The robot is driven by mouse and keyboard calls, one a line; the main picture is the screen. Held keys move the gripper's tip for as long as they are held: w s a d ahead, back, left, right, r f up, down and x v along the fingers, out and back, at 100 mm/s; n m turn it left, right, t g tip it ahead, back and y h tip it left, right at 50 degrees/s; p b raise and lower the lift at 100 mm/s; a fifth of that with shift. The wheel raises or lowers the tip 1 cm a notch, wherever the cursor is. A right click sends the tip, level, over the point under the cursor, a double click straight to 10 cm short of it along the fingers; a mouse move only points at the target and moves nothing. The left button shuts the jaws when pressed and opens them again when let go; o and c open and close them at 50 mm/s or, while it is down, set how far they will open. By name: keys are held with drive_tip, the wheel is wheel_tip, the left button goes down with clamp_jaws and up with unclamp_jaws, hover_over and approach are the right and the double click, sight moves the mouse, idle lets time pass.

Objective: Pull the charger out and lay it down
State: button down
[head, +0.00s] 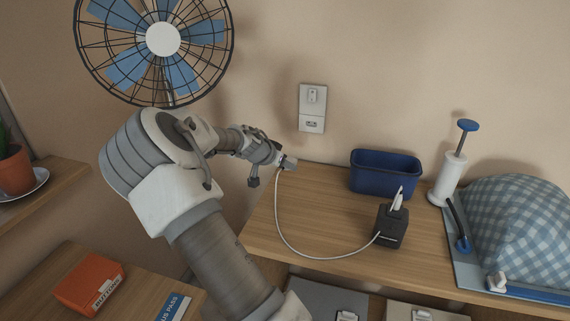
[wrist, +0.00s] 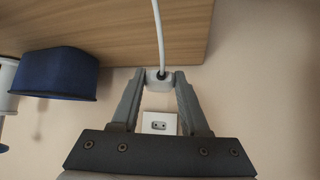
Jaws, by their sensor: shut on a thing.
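My gripper (head: 287,163) is shut on the charger (wrist: 158,75), a small pale plug with a white cable leaving it. In the wrist view the two fingers (wrist: 159,84) press it from both sides. In the head view the charger is mostly hidden at the fingertips, near the wooden worktop's back left corner. The wall socket (head: 311,124) is above it on the wall, apart from the charger; its empty slot also shows in the wrist view (wrist: 158,126). The white cable (head: 298,250) loops across the worktop (head: 310,200) to a black box (head: 390,228).
A blue bin (head: 386,174) stands at the back of the worktop. A white pump bottle (head: 449,178) and a checked cloth mound (head: 520,225) are to the right. A fan (head: 163,40) is at upper left. The worktop's left and middle are clear except for the cable.

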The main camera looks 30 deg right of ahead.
drive_tip(key=shift+f+b, duration=1.85)
drive_tip(key=shift+f, duration=0.95)
drive_tip(key=shift+c, duration=1.6)
unclamp_jaws()
drive_tip(key=shift+r, duration=0.1)
drive_tip(key=p+v, duration=0.4)
drive_tip(key=v, duration=1.3)
drive_tip(key=shift+a, duration=0.15)
drive_tip(key=shift+s, duration=0.15)
